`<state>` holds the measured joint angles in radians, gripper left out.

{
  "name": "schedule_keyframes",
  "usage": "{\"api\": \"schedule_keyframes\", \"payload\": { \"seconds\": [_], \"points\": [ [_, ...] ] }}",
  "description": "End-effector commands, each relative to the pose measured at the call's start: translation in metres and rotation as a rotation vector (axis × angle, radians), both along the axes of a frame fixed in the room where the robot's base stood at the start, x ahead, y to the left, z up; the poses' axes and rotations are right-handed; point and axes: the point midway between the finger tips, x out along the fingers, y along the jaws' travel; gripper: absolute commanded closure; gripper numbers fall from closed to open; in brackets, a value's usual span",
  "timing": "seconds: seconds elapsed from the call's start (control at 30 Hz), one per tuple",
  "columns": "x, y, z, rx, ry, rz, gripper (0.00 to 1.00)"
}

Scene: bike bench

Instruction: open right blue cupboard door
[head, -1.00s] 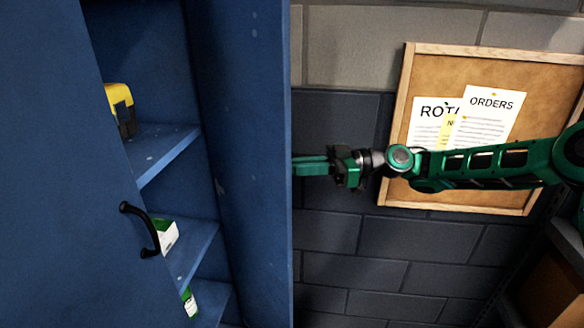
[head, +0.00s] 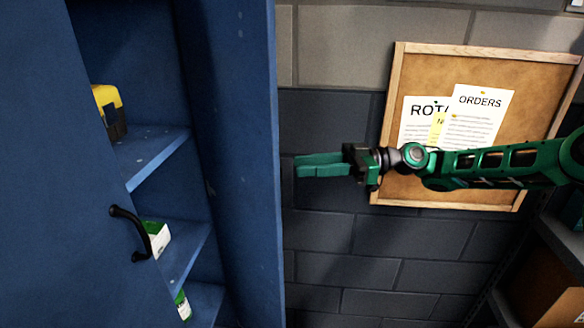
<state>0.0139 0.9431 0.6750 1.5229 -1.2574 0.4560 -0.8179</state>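The blue cupboard stands at the left, and its shelves show through an opening. The right blue cupboard door (head: 243,150) appears as a tall panel standing out at the right of the opening; its handle is not in view. The left door (head: 45,170), with a black curved handle (head: 130,232), covers the left part of the cupboard. My gripper (head: 298,166) is just right of the right panel's outer edge, pointing left, with a small gap between them in the picture. Its green fingers lie together with nothing visible between them.
A yellow and black object (head: 109,110) sits on the upper shelf (head: 150,155), with green and white boxes (head: 157,238) lower down. A corkboard (head: 390,120) with papers hangs on the brick wall behind my arm. Shelving (head: 560,245) stands at the lower right.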

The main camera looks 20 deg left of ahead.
Motion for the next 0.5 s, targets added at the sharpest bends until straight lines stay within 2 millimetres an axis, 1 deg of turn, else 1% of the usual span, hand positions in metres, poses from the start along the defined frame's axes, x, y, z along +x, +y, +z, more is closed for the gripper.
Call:
{"api": "schedule_keyframes", "payload": {
  "seconds": [0.03,0.1,0.2,0.33,0.5],
  "points": [
    [0.006,-0.008,0.000,0.001,0.000,-0.003,0.72],
    [0.011,-0.017,0.000,0.000,0.000,-0.003,0.72],
    [0.017,-0.027,0.000,0.001,0.000,-0.002,0.72],
    [0.021,-0.035,0.000,0.000,0.000,-0.001,0.72],
    [0.022,-0.037,0.000,0.000,0.000,0.000,0.72]
  ]
}}
